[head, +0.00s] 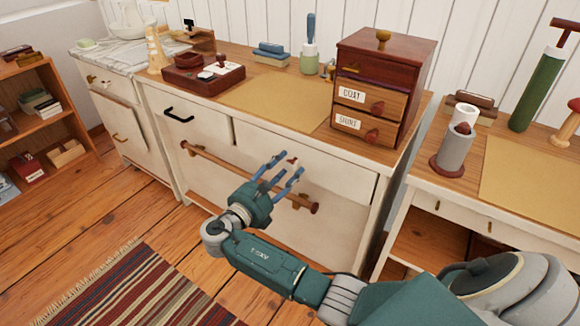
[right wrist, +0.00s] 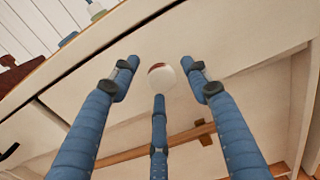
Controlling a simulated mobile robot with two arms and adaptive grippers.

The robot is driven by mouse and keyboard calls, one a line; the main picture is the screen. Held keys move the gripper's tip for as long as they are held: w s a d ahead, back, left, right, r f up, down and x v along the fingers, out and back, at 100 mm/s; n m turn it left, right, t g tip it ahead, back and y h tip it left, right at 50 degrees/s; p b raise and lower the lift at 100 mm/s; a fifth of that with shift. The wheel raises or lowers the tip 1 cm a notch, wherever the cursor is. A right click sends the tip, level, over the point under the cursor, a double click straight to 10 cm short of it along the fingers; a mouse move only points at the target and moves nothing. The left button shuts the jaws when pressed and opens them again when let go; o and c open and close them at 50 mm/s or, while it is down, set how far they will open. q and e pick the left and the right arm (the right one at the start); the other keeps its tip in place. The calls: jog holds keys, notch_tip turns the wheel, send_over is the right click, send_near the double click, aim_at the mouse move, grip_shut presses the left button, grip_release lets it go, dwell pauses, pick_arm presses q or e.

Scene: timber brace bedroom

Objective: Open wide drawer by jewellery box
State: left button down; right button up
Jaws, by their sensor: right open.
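The wide drawer (head: 338,176) is in the right part of the white cabinet's front and looks shut. Its front fills much of the right wrist view (right wrist: 235,50). A small round knob (head: 292,160), pale with a reddish part in the right wrist view (right wrist: 162,79), is on that front. My right gripper (head: 281,167) is open, its blue fingers spread towards the knob; contact cannot be told. An open dark red box with compartments (head: 181,83), perhaps the jewellery box, stands on the cabinet top at the left. My left gripper is not in view.
A wooden rail (head: 222,164) runs across the cabinet front below the drawers, close under my right gripper. A narrower drawer with a black handle (head: 178,116) is at the left. A small chest with labelled drawers (head: 382,62) stands above the wide drawer. A striped rug (head: 140,290) lies on the floor.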

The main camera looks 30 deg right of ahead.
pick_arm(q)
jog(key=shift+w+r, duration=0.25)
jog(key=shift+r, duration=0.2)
pick_arm(e)
jog(key=shift+x, duration=1.2)
grip_shut()
